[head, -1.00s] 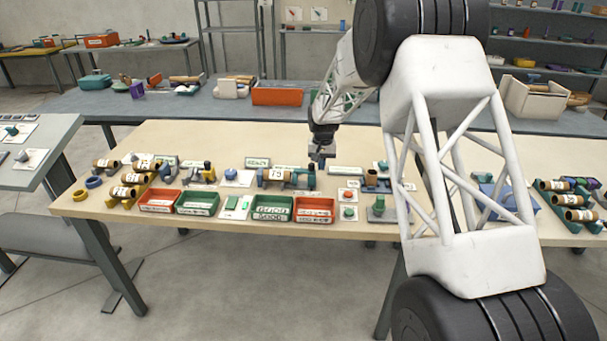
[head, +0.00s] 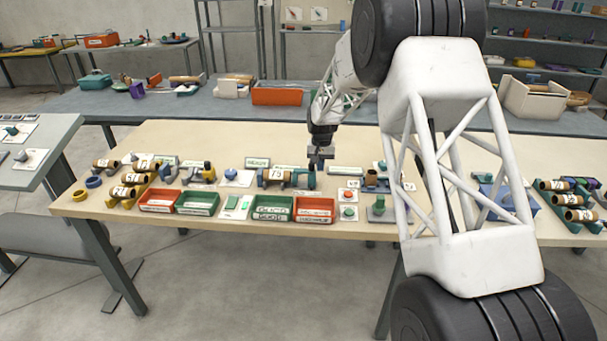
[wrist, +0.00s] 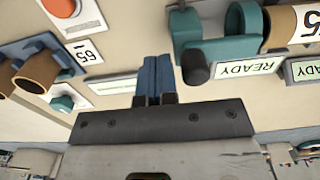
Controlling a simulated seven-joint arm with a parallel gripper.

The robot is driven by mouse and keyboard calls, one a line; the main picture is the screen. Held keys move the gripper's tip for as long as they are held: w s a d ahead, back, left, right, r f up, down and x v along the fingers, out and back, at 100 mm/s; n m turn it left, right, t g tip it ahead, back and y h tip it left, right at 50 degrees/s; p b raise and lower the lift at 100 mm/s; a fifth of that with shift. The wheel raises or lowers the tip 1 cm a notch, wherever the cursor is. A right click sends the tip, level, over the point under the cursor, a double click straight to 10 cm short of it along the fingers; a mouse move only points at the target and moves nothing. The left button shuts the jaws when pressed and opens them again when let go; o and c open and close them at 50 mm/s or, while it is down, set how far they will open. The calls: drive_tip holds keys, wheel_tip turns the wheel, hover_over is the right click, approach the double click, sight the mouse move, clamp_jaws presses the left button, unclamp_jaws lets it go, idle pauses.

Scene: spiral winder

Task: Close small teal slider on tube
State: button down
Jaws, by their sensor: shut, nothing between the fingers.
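The cardboard tube (head: 277,174) with a number label lies in a holder near the table's middle. Teal parts sit at its right end (head: 307,180) in the head view. In the wrist view the tube (wrist: 291,28) is at the upper right, with a teal block (wrist: 222,50) and a dark knob (wrist: 195,68) beside it. I cannot tell clearly which teal part is the small slider. My gripper (head: 319,167) hangs just above and right of the tube's teal end. In the wrist view its blue fingers (wrist: 155,76) are shut and empty, a little left of the dark knob.
Red (head: 316,209) and green (head: 272,209) bins stand along the table's front. READY signs (wrist: 247,70) lie behind the holder.

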drive_tip(key=shift+a, duration=1)
idle(1.2)
drive_tip(key=shift+d, duration=0.6)
idle(0.6)
drive_tip(key=shift+r, duration=0.1)
wheel_tip(320, 180, up, 7)
idle(1.2)
idle(0.3)
